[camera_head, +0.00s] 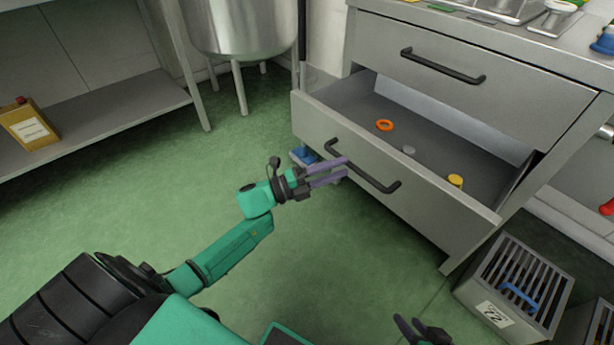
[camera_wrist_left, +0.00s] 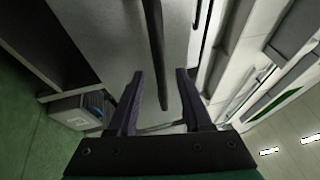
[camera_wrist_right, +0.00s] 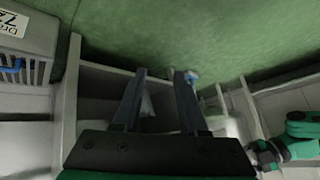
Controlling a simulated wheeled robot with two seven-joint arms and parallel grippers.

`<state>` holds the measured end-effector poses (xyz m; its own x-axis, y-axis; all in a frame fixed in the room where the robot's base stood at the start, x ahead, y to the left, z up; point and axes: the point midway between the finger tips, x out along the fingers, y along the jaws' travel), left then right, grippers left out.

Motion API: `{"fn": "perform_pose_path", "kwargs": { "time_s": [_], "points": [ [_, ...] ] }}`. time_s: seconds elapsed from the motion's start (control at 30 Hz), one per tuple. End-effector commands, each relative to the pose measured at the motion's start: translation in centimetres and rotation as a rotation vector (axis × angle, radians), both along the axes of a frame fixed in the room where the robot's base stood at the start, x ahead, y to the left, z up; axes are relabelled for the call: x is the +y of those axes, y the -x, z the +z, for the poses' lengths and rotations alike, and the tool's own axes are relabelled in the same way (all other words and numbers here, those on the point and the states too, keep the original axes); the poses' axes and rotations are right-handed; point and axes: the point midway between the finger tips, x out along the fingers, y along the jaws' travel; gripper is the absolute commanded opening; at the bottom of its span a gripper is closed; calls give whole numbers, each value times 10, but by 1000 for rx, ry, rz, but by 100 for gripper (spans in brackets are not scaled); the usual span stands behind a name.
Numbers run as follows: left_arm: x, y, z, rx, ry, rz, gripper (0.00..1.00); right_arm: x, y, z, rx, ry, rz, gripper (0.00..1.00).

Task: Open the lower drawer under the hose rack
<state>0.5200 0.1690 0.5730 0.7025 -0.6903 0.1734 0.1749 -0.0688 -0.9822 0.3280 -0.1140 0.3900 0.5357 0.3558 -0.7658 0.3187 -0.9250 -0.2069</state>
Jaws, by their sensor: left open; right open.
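The lower drawer (camera_head: 375,178) stands pulled out, its inside showing. An orange ring (camera_head: 384,125), a small grey piece (camera_head: 408,150) and a yellow cap (camera_head: 455,181) lie in it. Its black bar handle (camera_head: 375,180) is on the front; in the left wrist view the bar (camera_wrist_left: 156,45) runs between my fingers. My left gripper (camera_head: 345,168) is open at the left part of this handle, not clamped on it; contact cannot be told. My right gripper (camera_head: 420,328) is open and empty at the bottom edge, low and apart from the drawer; its fingers show in the right wrist view (camera_wrist_right: 157,95).
The upper drawer (camera_head: 490,70) above is shut. A slatted grey crate (camera_head: 490,309) with a blue handle stands on the floor at right. A steel vat (camera_head: 240,28) on legs and a low shelf (camera_head: 100,122) with a yellow box (camera_head: 30,125) are at left.

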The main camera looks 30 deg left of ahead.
Motion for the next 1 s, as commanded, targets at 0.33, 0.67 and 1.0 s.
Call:
{"fn": "perform_pose_path", "kwargs": {
  "time_s": [0.33, 0.67, 1.0],
  "points": [
    [64, 66, -16, 4, -2, 0, 50, -21, 8, 14, 104, 74, -5, 42],
    [76, 77, -19, -1, -1, 0, 50, -25, 10, 15, 123, 86, -7, 42],
    [75, 76, -19, 6, 6, 7, 50, -25, 10, 15, 121, 86, -6, 42]
  ]
}}
